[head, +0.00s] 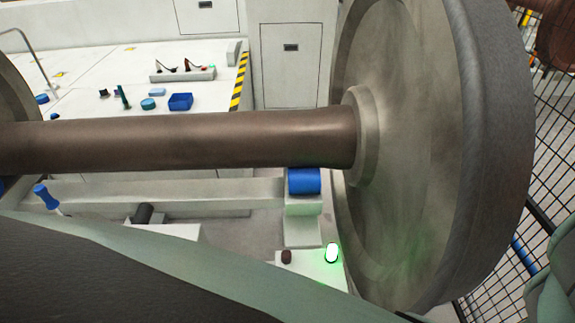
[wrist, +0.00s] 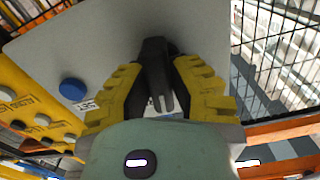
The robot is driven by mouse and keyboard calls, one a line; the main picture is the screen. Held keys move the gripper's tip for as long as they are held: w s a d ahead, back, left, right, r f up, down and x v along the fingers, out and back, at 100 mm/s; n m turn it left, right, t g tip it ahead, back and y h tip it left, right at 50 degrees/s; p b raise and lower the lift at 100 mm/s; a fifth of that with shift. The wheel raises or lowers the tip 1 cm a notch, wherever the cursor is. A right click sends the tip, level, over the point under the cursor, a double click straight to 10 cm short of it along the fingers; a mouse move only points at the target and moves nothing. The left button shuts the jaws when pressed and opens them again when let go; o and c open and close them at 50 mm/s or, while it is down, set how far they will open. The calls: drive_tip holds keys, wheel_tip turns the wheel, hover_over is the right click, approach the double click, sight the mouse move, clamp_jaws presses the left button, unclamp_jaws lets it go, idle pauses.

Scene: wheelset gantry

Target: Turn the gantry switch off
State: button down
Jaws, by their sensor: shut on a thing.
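In the wrist view my gripper (wrist: 161,68), with yellow-edged fingers, is closed around a black handle (wrist: 154,52) on a pale grey panel (wrist: 100,45). The handle appears to be the gantry switch. My fingers and wrist cover part of it, and its exact on or off position cannot be read. A small white label shows partly beside its lower end. In the head view neither the gripper nor the switch shows. A lit green lamp (head: 331,253) glows on a pale block below the wheelset.
A blue round button (wrist: 73,89) sits left of the handle, near a yellow panel (wrist: 38,100) with several knobs. Mesh fencing (wrist: 280,40) stands at right. In the head view a big wheel (head: 410,150) and brown axle (head: 200,139) block much of the space.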

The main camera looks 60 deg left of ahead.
drive_tip(key=n+b, duration=0.4)
drive_tip(key=f+n+b, duration=0.1)
drive_tip(key=n+b, duration=0.1)
drive_tip(key=shift+w+a+n+b, duration=0.1)
drive_tip(key=shift+a+n+b, duration=0.05)
drive_tip(key=shift+n+b, duration=0.25)
drive_tip(key=n+b, duration=0.3)
drive_tip(key=shift+r+b, duration=0.2)
drive_tip(key=shift+b, duration=0.1)
drive_tip(key=shift+r+n+b, duration=0.15)
drive_tip(key=shift+n+b, duration=0.25)
drive_tip(key=shift+n, duration=0.2)
drive_tip(key=c, duration=0.9)
unclamp_jaws()
drive_tip(key=shift+r, duration=0.1)
drive_tip(key=shift+o, duration=0.2)
